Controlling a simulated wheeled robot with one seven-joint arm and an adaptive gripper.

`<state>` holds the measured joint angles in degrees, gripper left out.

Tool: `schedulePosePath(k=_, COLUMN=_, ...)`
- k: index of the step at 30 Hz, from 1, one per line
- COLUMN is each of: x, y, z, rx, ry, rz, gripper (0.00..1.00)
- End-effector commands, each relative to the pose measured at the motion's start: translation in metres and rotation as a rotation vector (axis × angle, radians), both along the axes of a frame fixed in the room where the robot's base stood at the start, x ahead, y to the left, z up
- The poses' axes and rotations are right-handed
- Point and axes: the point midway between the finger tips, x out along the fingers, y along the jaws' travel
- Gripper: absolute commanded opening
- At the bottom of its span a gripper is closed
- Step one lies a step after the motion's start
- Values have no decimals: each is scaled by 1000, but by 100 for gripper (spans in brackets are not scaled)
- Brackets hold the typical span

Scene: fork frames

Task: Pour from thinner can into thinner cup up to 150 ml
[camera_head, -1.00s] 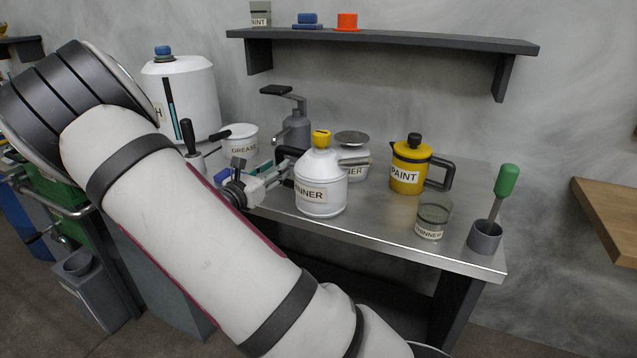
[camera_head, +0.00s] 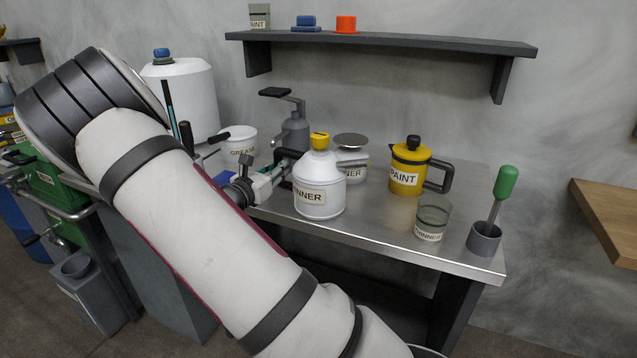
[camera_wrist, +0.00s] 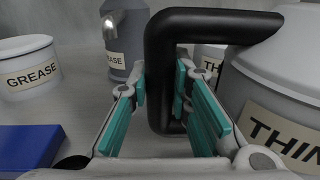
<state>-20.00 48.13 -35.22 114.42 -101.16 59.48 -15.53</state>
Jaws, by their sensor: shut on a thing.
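The thinner can (camera_head: 319,201) is white with a yellow cap and stands upright at the front edge of the steel bench; its labelled side also shows in the wrist view (camera_wrist: 275,95). My gripper (camera_wrist: 160,100) is shut on the can's black handle (camera_wrist: 205,24), with the teal finger pads on either side of the handle's upright bar. In the head view my gripper is left of the can, partly hidden by it. The thinner cup (camera_head: 432,218) is clear glass with a label and stands to the right, apart from the can.
A yellow paint can (camera_head: 406,180) stands behind the cup. A grey holder (camera_head: 484,240) with a green-handled tool is right of the cup. A grease tub (camera_head: 240,144), a pump dispenser (camera_head: 295,130) and another labelled container (camera_head: 355,172) stand behind. A shelf (camera_head: 400,40) hangs above.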

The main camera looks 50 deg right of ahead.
Motion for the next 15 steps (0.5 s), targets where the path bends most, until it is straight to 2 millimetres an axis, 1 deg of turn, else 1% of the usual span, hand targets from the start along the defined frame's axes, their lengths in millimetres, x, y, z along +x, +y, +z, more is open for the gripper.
schedulePosePath(k=15, x=0, y=0, z=19, rx=-3, ry=-2, rz=0, gripper=0)
